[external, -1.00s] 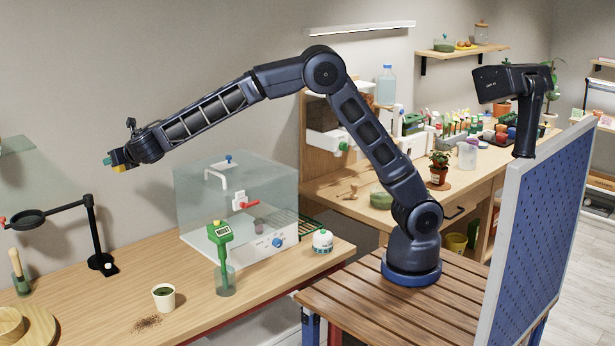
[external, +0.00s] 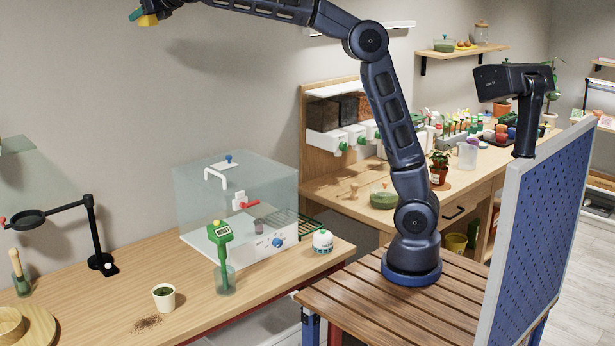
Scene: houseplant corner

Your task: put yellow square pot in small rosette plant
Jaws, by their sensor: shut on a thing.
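My gripper (external: 140,14) is high at the upper left, near the top edge of the external view, far above the left bench. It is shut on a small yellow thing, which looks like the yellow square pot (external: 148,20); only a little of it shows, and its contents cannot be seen. I cannot pick out the small rosette plant for certain. Several small plants (external: 478,124) stand on the far bench, too small to tell apart. A leafy potted plant (external: 439,168) stands on the same bench, nearer to me.
A blue pegboard (external: 540,230) stands at right.

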